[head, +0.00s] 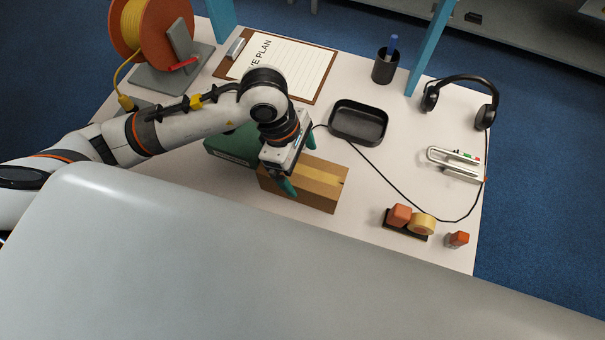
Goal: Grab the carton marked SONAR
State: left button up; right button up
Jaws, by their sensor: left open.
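A brown carton (325,192) with a yellow tape strip along its top lies on the white table. A dark green box (228,147) sits just left of it, partly hidden by my left arm. I cannot read SONAR on either one. My left gripper (299,164) is open, with teal fingertips, and hangs over the carton's upper left part. One fingertip overlaps the carton's left part in the picture; I cannot tell whether it touches. The gripper hides part of the carton. My right gripper is not in view.
A black tray (359,122) stands behind the carton. A clipboard (290,66), an orange cable reel (137,25), a pen cup (385,66) and a headset (460,82) are farther back. Tape and orange blocks (399,215) lie right. A blue post (430,48) rises at the back edge.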

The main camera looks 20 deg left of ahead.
pick_arm(q)
jog(key=shift+p+x, duration=0.4)
jog(key=shift+x, duration=1.9)
jog(key=shift+s, duration=0.15)
jog(key=c, duration=1.2)
jog(key=shift+c, duration=0.2)
jog(key=shift+r, duration=0.15)
